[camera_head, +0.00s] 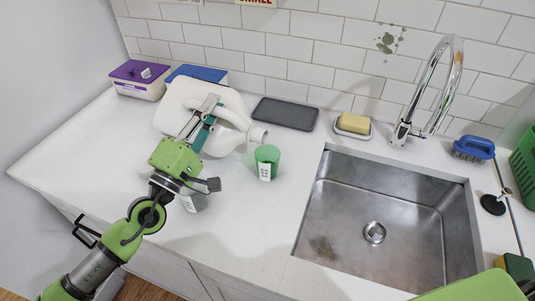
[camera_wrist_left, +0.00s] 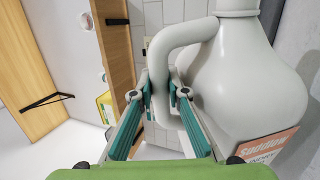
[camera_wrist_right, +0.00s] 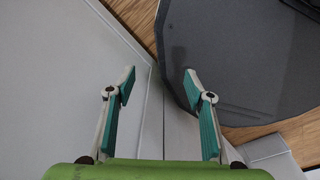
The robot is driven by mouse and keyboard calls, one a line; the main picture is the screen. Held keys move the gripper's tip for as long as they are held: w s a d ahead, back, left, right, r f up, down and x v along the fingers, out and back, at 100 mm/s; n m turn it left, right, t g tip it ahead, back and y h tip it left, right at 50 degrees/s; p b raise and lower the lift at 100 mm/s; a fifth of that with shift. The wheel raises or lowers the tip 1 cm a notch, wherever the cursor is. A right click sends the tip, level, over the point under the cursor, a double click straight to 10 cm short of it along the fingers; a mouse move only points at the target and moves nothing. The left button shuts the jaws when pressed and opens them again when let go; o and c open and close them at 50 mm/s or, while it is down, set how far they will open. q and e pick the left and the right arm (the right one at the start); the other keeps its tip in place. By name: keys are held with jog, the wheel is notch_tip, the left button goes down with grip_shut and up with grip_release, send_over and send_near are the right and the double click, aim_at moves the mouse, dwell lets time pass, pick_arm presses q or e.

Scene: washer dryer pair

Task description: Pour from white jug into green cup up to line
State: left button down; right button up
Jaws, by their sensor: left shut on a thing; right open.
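The white jug (camera_head: 228,102) is tilted on its side above the counter, its mouth pointing right, close above the green cup's far rim. My left gripper (camera_head: 210,108) is shut on the jug's handle; the left wrist view shows its fingers around the handle and the jug (camera_wrist_left: 240,85) with an orange label. The green cup (camera_head: 267,158) stands upright on the counter left of the sink, with a white marked strip on its front. No stream is visible, and the level inside cannot be told. My right gripper (camera_wrist_right: 158,82) is open and empty, away from these things.
A purple-lidded tub (camera_head: 137,80) and a blue-lidded box (camera_head: 200,74) stand behind the jug. A dark tray (camera_head: 285,113), a yellow sponge on a dish (camera_head: 353,125) and the sink (camera_head: 385,205) lie nearby.

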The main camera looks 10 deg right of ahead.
pick_arm(q)
jog(key=shift+r, duration=0.1)
dwell(0.6)
jog(key=shift+w+a+r+n+y+p, duration=0.25)
jog(key=shift+w+r+n+y+p, duration=0.1)
jog(key=shift+n+p, duration=0.3)
jog(key=shift+a+n+t, duration=0.15)
jog(key=shift+n+t, duration=0.15)
jog(key=shift+n, duration=0.15)
jog(key=shift+w, duration=0.1)
